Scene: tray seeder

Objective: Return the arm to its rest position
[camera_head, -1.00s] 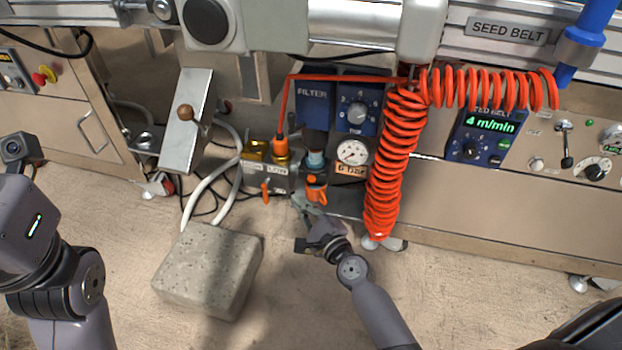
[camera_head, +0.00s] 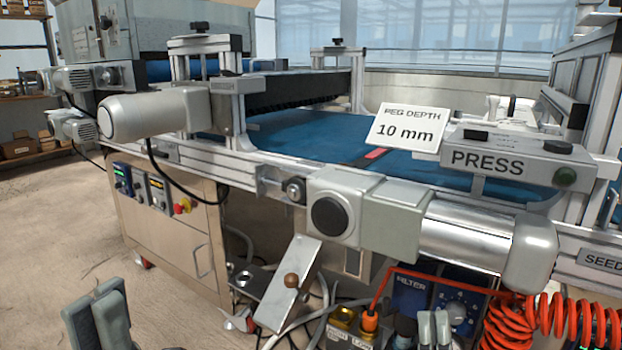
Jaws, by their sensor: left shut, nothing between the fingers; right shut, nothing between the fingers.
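My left gripper (camera_head: 100,308) shows at the lower left edge of the view, its grey fingers pointing up and shut with nothing between them. It is over the bare floor, left of the machine's cabinet. My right gripper (camera_head: 434,326) shows only as light grey fingertips at the bottom, pointing up, shut and empty. Most of both arms is outside the view.
The seeder's blue belt (camera_head: 300,135) and metal frame fill the middle. A "PEG DEPTH 10 mm" sign (camera_head: 408,128) stands above the belt. Open floor (camera_head: 45,230) lies at the left.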

